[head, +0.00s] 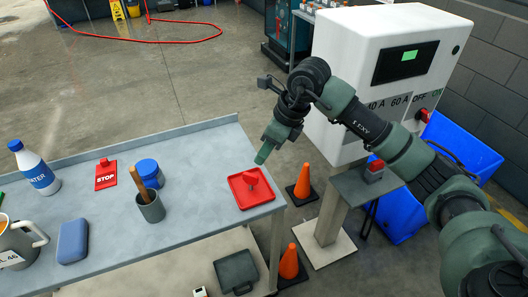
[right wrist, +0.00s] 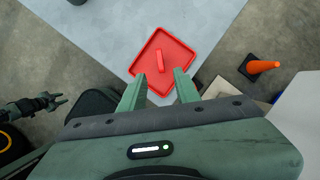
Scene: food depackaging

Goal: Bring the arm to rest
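My right arm reaches in from the right in the head view. Its gripper (head: 264,153) hangs in the air, pointing down, above and near a flat red square lid or tray (head: 241,199) with a raised red handle. In the right wrist view this gripper (right wrist: 158,76) has its two green fingers apart with nothing between them; the red square piece (right wrist: 176,48) lies beyond the fingertips. My left gripper (right wrist: 54,101) shows small at the left of the right wrist view, its fingers seemingly apart and empty. It is outside the head view.
A white cabinet (head: 345,50), orange cones (head: 302,182) and blue bin (head: 465,150) stand to the right.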

